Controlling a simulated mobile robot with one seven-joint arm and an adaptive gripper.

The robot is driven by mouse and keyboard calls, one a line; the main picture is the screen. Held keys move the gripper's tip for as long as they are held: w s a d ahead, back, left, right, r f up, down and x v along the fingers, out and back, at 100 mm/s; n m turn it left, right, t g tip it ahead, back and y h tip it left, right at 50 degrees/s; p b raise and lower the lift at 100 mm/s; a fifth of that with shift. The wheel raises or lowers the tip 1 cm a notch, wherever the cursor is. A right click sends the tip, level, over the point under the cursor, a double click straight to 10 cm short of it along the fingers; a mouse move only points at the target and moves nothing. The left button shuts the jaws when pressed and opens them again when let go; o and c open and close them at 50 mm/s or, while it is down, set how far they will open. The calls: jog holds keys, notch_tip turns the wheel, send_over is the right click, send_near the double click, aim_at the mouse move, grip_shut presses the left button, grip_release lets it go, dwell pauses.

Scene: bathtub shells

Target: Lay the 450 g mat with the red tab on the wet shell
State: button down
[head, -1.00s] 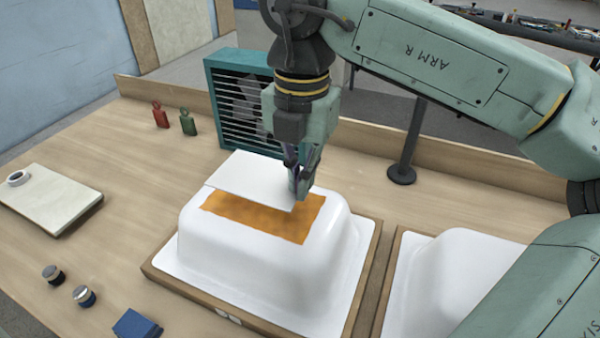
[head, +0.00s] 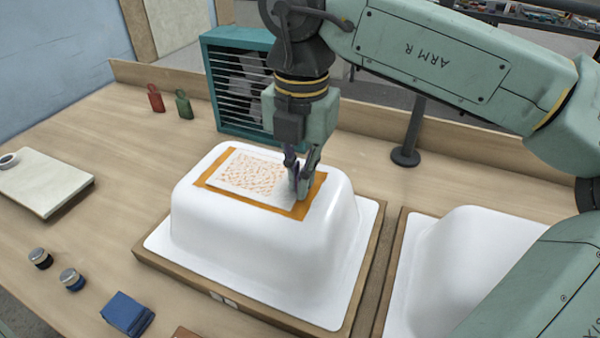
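A white mat (head: 245,174) lies on the orange wet patch (head: 277,208) on top of the white bathtub shell (head: 240,235) in the middle. Orange speckles show across the mat's face, and an orange border shows around much of it. My gripper (head: 300,190) is at the mat's right end, pointing down, with its fingers close together on the mat's edge. The fingers cover that end, and I see no red tab.
A second white shell (head: 440,265) stands at right, partly behind my arm. A teal louvred box (head: 235,90) and a dark post (head: 406,156) stand behind. Red (head: 155,98) and green (head: 184,104) weights, small jars (head: 72,279) and a blue block (head: 127,313) are on the bench.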

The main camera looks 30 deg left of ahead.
jog(key=shift+f, duration=0.2)
dwell(0.5)
jog(key=c, duration=1.7)
grip_release()
jog(key=o, duration=0.5)
jog(key=shift+c, duration=0.2)
jog(key=shift+r+p, duration=2.2)
jog(key=shift+r, duration=1.4)
